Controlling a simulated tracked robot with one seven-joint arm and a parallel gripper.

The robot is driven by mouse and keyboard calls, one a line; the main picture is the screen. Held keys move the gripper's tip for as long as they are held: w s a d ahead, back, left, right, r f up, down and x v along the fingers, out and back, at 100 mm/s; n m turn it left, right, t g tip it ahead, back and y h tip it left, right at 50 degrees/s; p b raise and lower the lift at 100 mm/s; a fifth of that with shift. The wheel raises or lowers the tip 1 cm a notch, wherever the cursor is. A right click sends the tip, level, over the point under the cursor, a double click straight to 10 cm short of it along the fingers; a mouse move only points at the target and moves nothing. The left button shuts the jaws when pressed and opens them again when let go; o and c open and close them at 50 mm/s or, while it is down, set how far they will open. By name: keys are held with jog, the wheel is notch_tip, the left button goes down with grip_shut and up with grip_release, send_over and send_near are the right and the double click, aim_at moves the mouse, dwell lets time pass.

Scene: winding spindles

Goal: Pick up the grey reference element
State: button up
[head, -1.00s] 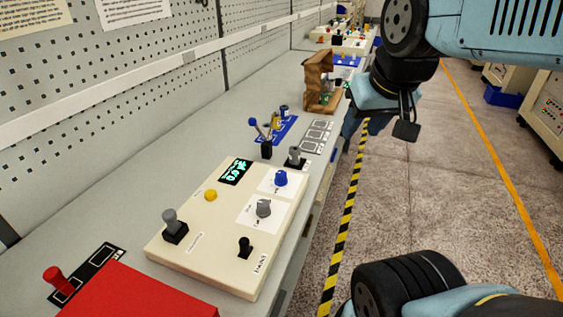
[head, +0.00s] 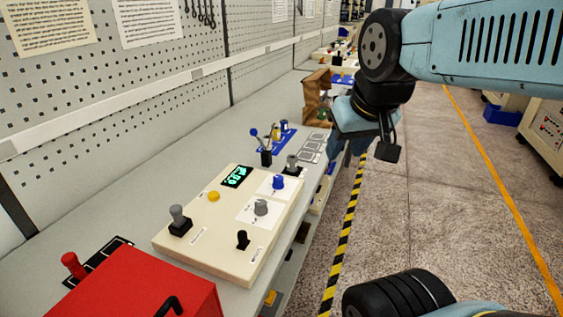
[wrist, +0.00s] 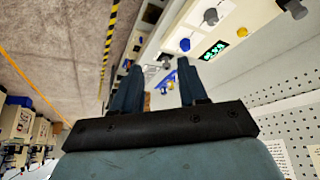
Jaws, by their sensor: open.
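A grey cylinder in a black square base (head: 292,163) stands upright on the bench, just beyond the cream control panel (head: 222,255). Another grey cylinder in a black base (head: 178,217) stands on the panel's near left part. I cannot tell by looks which is the reference element. In the wrist view my gripper (wrist: 160,68) is open, with nothing between its two dark fingers. It is above the bench, apart from both cylinders. In the head view my arm hides most of the gripper.
The panel carries a grey knob (head: 261,207), a blue knob (head: 278,182) and a green display (head: 237,177). A red box (head: 150,290) stands in front. A blue holder (head: 284,135) and a brown wooden piece (head: 316,90) are farther back. A perforated wall (head: 120,130) borders the bench.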

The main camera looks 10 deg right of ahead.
jog(key=o, duration=0.3)
jog(key=shift+a+f, duration=0.1)
jog(key=shift+f, duration=0.05)
jog(key=shift+o, duration=0.9)
jog(key=shift+w+f+m+g+y, duration=0.25)
jog(key=shift+f+g, duration=0.15)
jog(key=shift+f, duration=0.1)
jog(key=shift+w+f+m+g+y, duration=0.15)
jog(key=shift+f+m+g+y, duration=0.1)
jog(key=shift+f+g, duration=0.2)
jog(key=w+a+f+m+g+y, duration=0.3)
jog(key=w+f+m+g+y, duration=0.1)
jog(key=f+y, duration=0.1)
jog(key=m+t+y, duration=0.6)
jog(key=m+t, duration=0.7)
jog(key=m, duration=0.9)
send_near(292, 156)
jog(key=x, duration=1)
jog(key=shift+s+f, duration=0.15)
jog(key=shift+f, duration=0.25)
